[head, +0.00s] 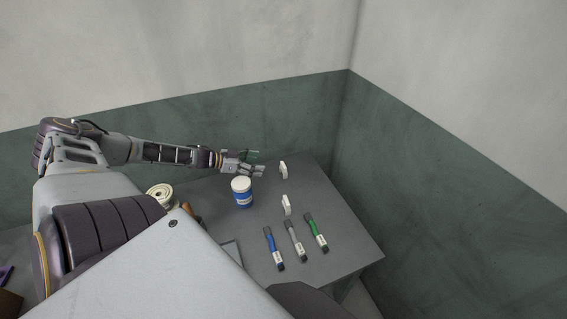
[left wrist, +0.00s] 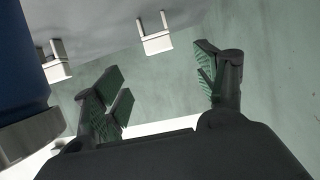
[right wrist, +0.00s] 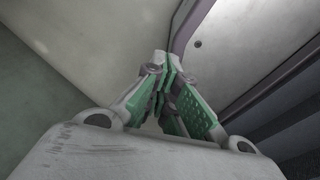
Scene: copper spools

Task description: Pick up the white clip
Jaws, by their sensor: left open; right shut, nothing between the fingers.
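Two white clips stand on the grey table in the head view: a far one (head: 283,170) close to the back edge and a nearer one (head: 287,205) above the markers. My left gripper (head: 258,162) is open and empty, just left of the far clip and apart from it. In the left wrist view, one white clip (left wrist: 155,43) shows beyond the gap between the open fingers (left wrist: 165,88), and another (left wrist: 57,66) shows at the left beside the blue jar. My right gripper (right wrist: 168,95) is shut and empty in the right wrist view, away from the clips.
A blue jar with a white lid (head: 242,192) stands just below my left gripper, and fills the left edge of its wrist view (left wrist: 18,70). Blue (head: 273,248), grey (head: 295,241) and green (head: 316,232) markers lie nearer. A cream roll (head: 160,194) is at the left. Walls stand behind the table.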

